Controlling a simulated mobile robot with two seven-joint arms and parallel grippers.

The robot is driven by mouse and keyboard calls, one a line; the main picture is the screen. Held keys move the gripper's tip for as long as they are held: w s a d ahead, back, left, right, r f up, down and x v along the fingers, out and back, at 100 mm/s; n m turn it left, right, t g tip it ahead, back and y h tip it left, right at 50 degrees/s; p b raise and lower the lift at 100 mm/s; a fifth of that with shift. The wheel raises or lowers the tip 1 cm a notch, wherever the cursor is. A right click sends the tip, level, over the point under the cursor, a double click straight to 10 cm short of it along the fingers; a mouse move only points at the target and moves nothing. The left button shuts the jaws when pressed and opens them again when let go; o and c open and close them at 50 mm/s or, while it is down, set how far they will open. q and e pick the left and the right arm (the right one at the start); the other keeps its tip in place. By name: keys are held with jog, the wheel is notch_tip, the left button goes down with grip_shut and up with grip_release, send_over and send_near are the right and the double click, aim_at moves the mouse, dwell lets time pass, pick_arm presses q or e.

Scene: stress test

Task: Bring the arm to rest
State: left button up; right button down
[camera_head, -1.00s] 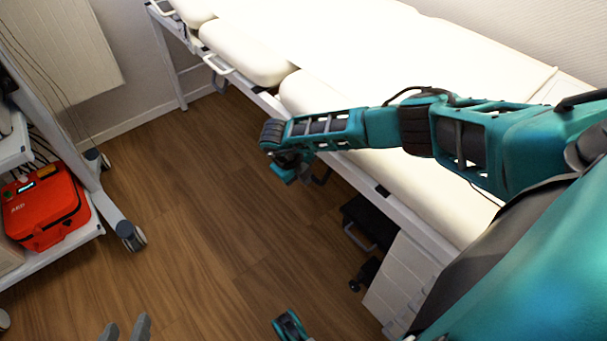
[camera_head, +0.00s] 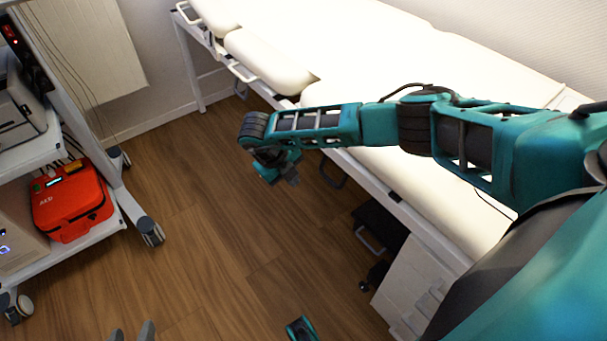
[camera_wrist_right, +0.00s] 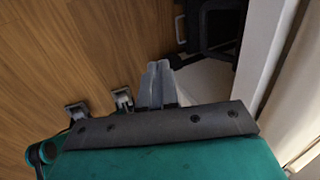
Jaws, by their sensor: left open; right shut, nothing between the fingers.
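My right arm comes in from the right in the head view and reaches across the edge of the white padded couch. Its gripper (camera_head: 291,180) hangs over the wooden floor, small and partly hidden by the wrist. In the right wrist view, the right gripper's grey fingers (camera_wrist_right: 156,84) are together with nothing between them. My left gripper (camera_head: 132,334) shows only as two grey fingertips, apart and empty, at the bottom edge of the head view. Two grey finger-like parts, likely the left gripper (camera_wrist_right: 98,104), also show in the right wrist view.
The couch (camera_head: 330,50) runs along the wall. Under it are a black item (camera_head: 378,228) and a white drawer unit (camera_head: 415,285). On the left, a wheeled cart (camera_head: 110,225) carries a red AED case (camera_head: 72,203). The wooden floor (camera_head: 205,235) between is clear.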

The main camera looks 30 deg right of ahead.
jog(key=shift+a+r, duration=0.5)
jog(key=shift+a, duration=0.05)
